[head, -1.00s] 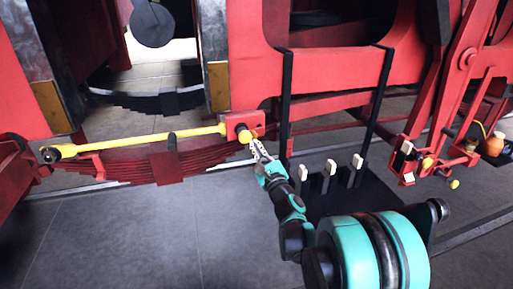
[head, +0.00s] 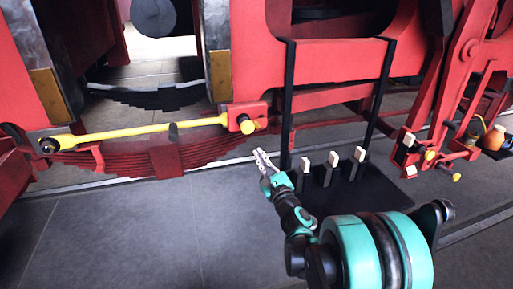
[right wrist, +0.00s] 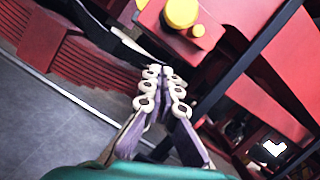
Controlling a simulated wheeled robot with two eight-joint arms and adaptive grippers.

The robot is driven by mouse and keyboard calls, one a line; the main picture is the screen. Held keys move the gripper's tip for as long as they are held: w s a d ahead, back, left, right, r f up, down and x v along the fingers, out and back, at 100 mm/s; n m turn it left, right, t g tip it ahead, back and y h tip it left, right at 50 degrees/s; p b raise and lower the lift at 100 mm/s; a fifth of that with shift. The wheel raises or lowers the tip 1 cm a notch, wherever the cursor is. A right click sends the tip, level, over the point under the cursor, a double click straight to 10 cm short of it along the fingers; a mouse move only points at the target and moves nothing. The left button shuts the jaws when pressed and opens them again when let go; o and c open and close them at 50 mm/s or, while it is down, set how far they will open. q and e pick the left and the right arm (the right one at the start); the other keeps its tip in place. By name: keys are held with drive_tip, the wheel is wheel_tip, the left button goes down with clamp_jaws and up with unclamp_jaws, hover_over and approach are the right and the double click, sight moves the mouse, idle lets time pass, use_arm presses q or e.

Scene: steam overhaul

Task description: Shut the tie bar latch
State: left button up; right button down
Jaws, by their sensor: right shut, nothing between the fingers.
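The yellow tie bar (head: 135,134) runs from a pivot at the far left to a red bracket (head: 236,110) on the frame. Its right end meets the bracket. I cannot tell the latch's exact position. My right gripper (head: 262,157) is below and slightly right of the knob, apart from it, shut and empty. Its fingertips show in the right wrist view (right wrist: 165,75). My left gripper is out of view.
A red leaf spring (head: 125,161) lies under the bar. Black upright straps (head: 287,95) stand right of the bracket. Several pale-topped levers (head: 333,163) stand on a dark plate (head: 385,188) to the right. The grey floor in front is clear.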

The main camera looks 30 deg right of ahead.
drive_tip(key=v, duration=0.6)
drive_tip(key=shift+a, duration=0.2)
drive_tip(key=shift+a, duration=0.1)
